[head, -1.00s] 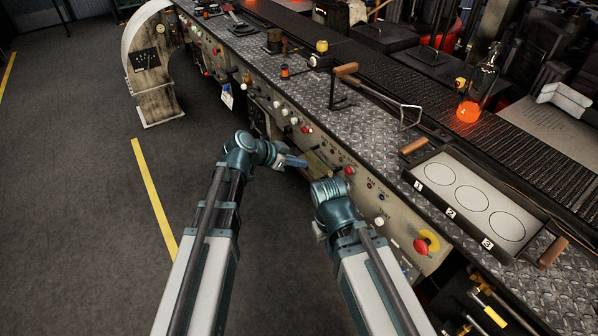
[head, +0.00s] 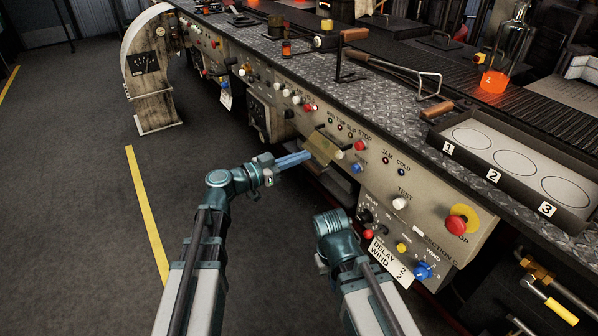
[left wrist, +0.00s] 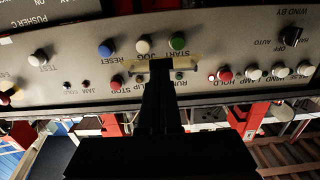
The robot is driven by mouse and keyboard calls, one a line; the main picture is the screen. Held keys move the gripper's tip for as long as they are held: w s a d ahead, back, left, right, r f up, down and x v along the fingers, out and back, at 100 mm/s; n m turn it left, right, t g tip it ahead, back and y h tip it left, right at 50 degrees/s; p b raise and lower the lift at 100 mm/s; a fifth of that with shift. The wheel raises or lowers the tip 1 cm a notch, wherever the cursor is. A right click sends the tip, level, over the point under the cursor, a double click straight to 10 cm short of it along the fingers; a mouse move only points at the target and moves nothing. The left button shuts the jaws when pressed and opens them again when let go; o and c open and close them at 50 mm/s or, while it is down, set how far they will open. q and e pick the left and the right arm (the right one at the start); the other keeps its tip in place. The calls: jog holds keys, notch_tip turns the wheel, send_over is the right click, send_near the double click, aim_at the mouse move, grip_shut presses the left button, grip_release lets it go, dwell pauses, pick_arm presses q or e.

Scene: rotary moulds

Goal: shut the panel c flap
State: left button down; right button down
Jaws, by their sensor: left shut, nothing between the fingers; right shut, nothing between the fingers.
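The panel c flap (head: 322,147) is a small yellowish-tan plate on the sloped front of the console. It stands out from the panel face, among the buttons. My left gripper (head: 308,155) is shut and empty, with its blue fingertips at the flap's left side. I cannot tell whether they touch it. In the left wrist view a tan strip of the flap (left wrist: 192,65) shows behind my dark fingers, between the START and STOP labels. My right gripper (head: 332,225) is lower and in front of the console, apart from the flap; its fingers are mostly hidden by the wrist.
A red button (head: 361,145) and a blue button (head: 356,168) sit just right of the flap. A yellow-ringed red stop button (head: 462,222) is further right. A numbered tray (head: 470,160) and a wooden-handled tool lie on the console top. The floor to the left is clear.

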pick_arm(q)
jog(key=w+d+f+t+h+b, duration=0.2)
jog(key=f+b, duration=0.4)
jog(key=b, duration=0.6)
jog(key=shift+w+d+t+h+b, duration=0.3)
jog(key=shift+w+d+h+b, duration=0.1)
jog(key=shift+d+h, duration=0.45)
jog(key=shift+d, duration=0.1)
jog(key=shift+f, duration=0.1)
